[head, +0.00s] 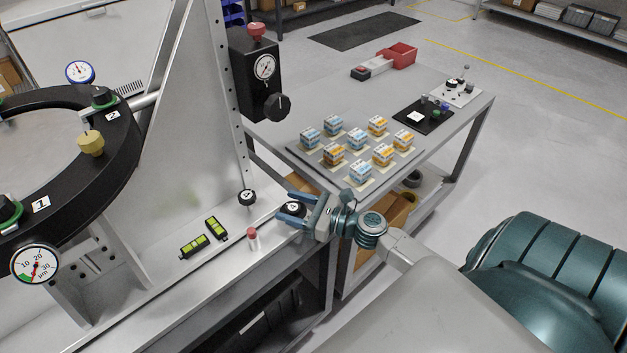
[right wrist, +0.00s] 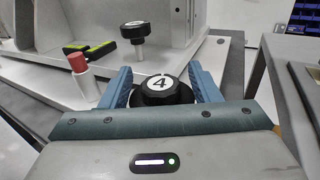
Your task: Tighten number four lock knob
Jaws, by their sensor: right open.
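The number four lock knob (right wrist: 160,90) is black and lobed, with a white cap marked 4. In the head view the knob (head: 291,208) sits at the right front edge of the grey fixture base (head: 215,275). My right gripper (head: 289,209) is open, with its blue fingers on either side of the knob. In the right wrist view the fingers of the gripper (right wrist: 160,76) flank the knob, with a small gap visible at the left; contact on the right is hard to tell. The knob's lower part is hidden by the gripper body. My left gripper is out of view.
Another black knob (head: 247,197) stands on a stem farther back. The upright plate (head: 190,120) carries a gauge box (head: 258,75). A side table (head: 300,140) holds several small boxes.

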